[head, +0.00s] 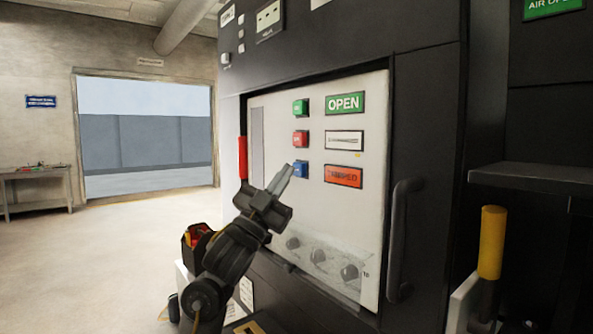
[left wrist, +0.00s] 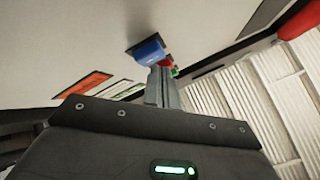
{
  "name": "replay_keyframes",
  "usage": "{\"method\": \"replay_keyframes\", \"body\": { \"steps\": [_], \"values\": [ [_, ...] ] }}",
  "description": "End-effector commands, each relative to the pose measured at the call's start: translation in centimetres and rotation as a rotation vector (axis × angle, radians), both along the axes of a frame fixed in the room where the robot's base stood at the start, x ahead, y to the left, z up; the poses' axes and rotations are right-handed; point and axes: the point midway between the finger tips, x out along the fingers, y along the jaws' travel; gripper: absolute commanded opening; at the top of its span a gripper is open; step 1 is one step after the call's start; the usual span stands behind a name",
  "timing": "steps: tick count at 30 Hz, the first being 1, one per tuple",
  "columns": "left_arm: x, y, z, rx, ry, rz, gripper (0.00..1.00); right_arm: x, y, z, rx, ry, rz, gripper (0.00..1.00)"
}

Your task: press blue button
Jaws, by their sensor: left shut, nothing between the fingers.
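The blue button (head: 300,169) is the lowest of three coloured buttons on the white panel (head: 277,218). A green button (head: 300,107) and a red button (head: 300,138) sit above it. My left gripper (head: 284,172) is shut and empty, its tip just left of and below the blue button in the head view. In the left wrist view the blue button (left wrist: 147,48) stands out from the panel just beyond my fingertips (left wrist: 161,70). I cannot tell whether they touch. My right gripper is not in view.
The panel has an OPEN sign (head: 344,103), an orange-red TRIPPED-like sign (head: 343,176) and several knobs (head: 319,256) low down. A dark handle (head: 402,240) stands out at right. A yellow post (head: 491,242) is further right. Open floor (head: 100,260) lies left.

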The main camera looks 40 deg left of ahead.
Motion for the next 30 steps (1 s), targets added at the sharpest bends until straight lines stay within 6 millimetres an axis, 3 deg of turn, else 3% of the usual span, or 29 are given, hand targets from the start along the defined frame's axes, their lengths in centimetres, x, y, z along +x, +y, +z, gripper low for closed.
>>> {"method": "replay_keyframes", "body": {
  "steps": [30],
  "values": [
    [0.76, -0.23, -0.01, -0.001, 0.000, -0.001, 0.00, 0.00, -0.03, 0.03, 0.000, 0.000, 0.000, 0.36]
  ]
}}
